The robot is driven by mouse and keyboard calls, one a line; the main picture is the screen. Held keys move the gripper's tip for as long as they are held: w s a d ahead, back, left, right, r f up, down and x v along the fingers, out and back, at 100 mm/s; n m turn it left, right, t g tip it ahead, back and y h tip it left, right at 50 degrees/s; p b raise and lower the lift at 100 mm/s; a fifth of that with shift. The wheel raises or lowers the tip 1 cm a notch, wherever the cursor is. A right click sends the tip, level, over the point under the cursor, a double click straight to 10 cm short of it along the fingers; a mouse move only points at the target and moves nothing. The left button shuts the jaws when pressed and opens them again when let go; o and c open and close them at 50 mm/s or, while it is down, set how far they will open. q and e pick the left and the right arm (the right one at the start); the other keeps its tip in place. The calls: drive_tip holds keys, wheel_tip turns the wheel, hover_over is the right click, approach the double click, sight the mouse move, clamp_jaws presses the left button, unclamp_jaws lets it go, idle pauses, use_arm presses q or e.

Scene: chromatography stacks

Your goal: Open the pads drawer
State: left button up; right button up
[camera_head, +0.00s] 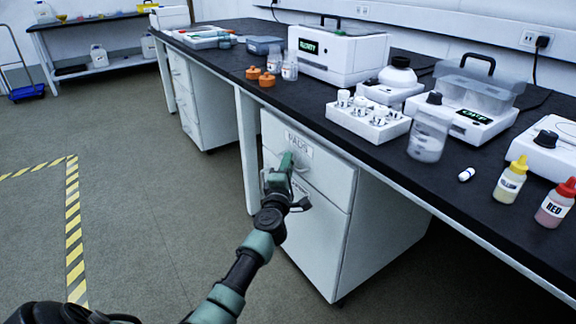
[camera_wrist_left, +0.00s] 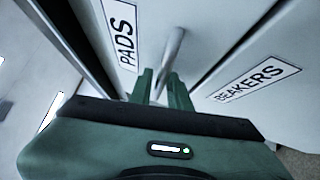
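The pads drawer (camera_head: 325,172) is the top drawer of the white cabinet under the bench, with a PADS label on its front. Its front looks flush with the cabinet. My left gripper (camera_head: 283,166) is at this drawer front and hides most of the handle. In the left wrist view, the handle bar (camera_wrist_left: 174,45) runs between the two close fingers (camera_wrist_left: 160,88), which look shut on it. The PADS label (camera_wrist_left: 123,33) is left of the bar. My right gripper is not in view.
A drawer labelled BEAKERS (camera_wrist_left: 255,82) is below the pads drawer. The dark benchtop (camera_head: 440,180) above carries a vial rack (camera_head: 368,118), a beaker (camera_head: 428,135) and bottles (camera_head: 510,182). The floor (camera_head: 150,200) left of the cabinet is clear.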

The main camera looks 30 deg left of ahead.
use_arm(q)
clamp_jaws()
idle(1.4)
